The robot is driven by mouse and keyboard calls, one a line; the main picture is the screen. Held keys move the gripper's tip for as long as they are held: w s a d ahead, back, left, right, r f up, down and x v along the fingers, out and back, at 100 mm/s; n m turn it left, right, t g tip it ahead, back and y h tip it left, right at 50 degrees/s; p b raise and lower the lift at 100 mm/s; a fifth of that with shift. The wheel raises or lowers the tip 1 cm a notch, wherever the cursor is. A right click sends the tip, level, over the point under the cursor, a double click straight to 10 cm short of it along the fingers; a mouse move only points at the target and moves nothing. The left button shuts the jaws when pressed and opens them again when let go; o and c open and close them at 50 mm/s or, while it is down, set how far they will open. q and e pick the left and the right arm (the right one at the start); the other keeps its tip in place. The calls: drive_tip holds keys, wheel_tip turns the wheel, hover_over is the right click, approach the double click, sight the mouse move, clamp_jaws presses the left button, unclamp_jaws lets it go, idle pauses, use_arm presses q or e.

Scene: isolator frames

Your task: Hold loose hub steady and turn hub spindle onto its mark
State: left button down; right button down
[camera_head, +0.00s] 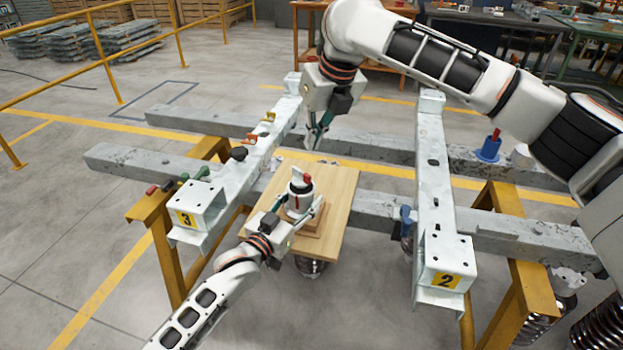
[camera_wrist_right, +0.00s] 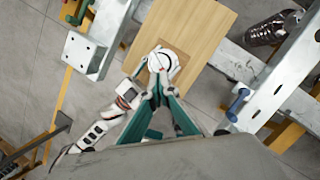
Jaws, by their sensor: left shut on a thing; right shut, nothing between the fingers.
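The loose hub (camera_head: 299,198) is a pale round body on a small wooden block (camera_head: 309,225) on a wooden board (camera_head: 341,190). A red-tipped spindle (camera_head: 307,180) stands on its top. My left gripper (camera_head: 298,207) is shut on the hub, one finger on each side. My right gripper (camera_head: 318,134) is shut and empty, above and behind the hub, apart from it in the head view. In the right wrist view, the hub (camera_wrist_right: 163,60) shows as a white disc just beyond the shut green fingers (camera_wrist_right: 160,80). I cannot make out the mark.
Pale rails marked 3 (camera_head: 188,219) and 2 (camera_head: 445,280) flank the board, lying across grey beams (camera_head: 375,208) on yellow trestles. A blue part with a red top (camera_head: 488,148) stands at the right.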

sight(309, 178)
drive_tip(key=w+d+f+m+g+y, duration=0.1)
drive_tip(key=w+d+m+g+y, duration=0.3)
drive_tip(key=m, duration=1.1)
drive_tip(key=w+d+m+y, duration=0.15)
drive_tip(key=d+m, duration=0.45)
drive_tip(key=m, duration=0.9)
drive_tip(key=s+a+f+m, duration=0.1)
drive_tip(key=s+a+f, duration=0.1)
drive_tip(key=a+f, duration=0.6)
drive_tip(key=shift+s+a+f+h, duration=0.25)
drive_tip(key=shift+s+a+h, duration=0.1)
drive_tip(key=shift+s+a, duration=0.1)
drive_tip(key=shift+s+m+t, duration=0.25)
drive_tip(key=shift+m+t, duration=0.3)
drive_tip(key=shift+m, duration=0.15)
drive_tip(key=shift+s+m+t, duration=0.2)
drive_tip(key=shift+m+t, duration=0.35)
drive_tip(key=shift+m, duration=0.15)
drive_tip(key=shift+s+a+m+t+h, duration=0.3)
drive_tip(key=shift+m+t, duration=0.3)
drive_tip(key=shift+m, duration=0.4)
drive_tip(key=shift+s+a+m+t+h, duration=0.1)
drive_tip(key=shift+s+m+t+h, duration=0.2)
drive_tip(key=shift+m+t, duration=0.5)
idle(0.5)
